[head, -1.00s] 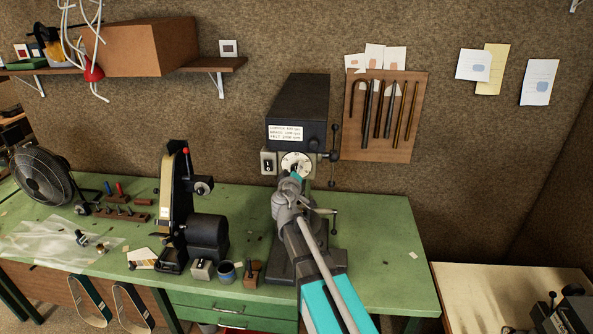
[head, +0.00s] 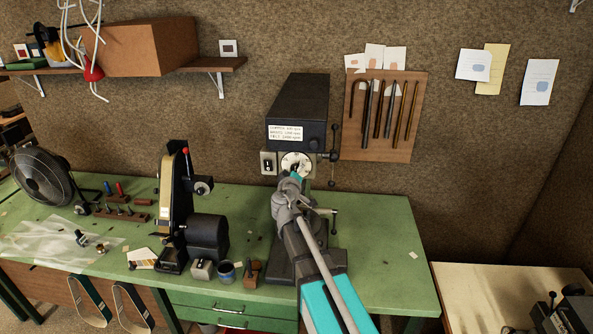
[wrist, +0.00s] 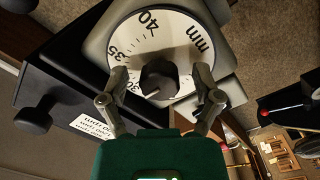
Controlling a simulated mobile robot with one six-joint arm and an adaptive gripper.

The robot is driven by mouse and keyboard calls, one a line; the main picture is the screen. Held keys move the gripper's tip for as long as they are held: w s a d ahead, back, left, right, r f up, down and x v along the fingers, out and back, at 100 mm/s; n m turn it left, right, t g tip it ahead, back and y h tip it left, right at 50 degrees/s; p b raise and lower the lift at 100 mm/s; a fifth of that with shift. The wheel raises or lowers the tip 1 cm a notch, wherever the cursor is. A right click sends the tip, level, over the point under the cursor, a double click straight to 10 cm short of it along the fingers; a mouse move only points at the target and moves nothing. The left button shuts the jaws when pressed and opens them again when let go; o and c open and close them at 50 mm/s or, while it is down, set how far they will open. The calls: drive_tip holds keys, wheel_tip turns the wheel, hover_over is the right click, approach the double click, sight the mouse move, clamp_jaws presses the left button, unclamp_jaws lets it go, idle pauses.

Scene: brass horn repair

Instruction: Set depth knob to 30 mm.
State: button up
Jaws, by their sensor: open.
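The depth knob (wrist: 159,79) is a dark knob at the centre of a white dial (wrist: 178,28) marked in mm. The numbers 40 and 35 are readable, and a partly covered 30 shows near the left finger. A light pointer line on the knob points to the lower left, toward the partly covered 30; the exact reading cannot be told. My gripper (wrist: 160,85) is open, with one finger on each side of the knob; contact cannot be told. In the head view the dial (head: 297,163) is on the drill press (head: 299,115), with my gripper just in front.
A belt sander (head: 180,215) stands left of the press on the green bench (head: 385,250). A fan (head: 42,175) is at far left. A tool board (head: 385,125) hangs on the wall right of the press. The bench right of the press is mostly clear.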

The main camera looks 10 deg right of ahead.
drive_tip(key=v, duration=1.2)
idle(0.3)
idle(0.3)
drive_tip(key=s+d+f+m+g+b, duration=0.2)
drive_tip(key=d+f+g+b, duration=0.15)
drive_tip(key=f, duration=0.45)
drive_tip(key=s+d+f+m+g+h+b, duration=0.1)
drive_tip(key=s+d+f+m+g+b, duration=0.2)
drive_tip(key=f, duration=0.4)
drive_tip(key=s+d+f+m+g+b, duration=0.1)
drive_tip(key=s+d+f+g+b, duration=0.15)
drive_tip(key=f+b, duration=0.4)
drive_tip(key=s+a+f+g+y+b, duration=0.2)
drive_tip(key=s+f+g+y+b, duration=0.1)
drive_tip(key=f, duration=0.6)
drive_tip(key=s+a+f+g+y+b, duration=0.2)
drive_tip(key=s+f+g+y+b, duration=0.2)
drive_tip(key=f, duration=0.6)
drive_tip(key=s+b, duration=0.2)
drive_tip(key=s, duration=0.1)
drive_tip(key=shift+s+a+f+g, duration=0.25)
drive_tip(key=shift+g, duration=0.15)
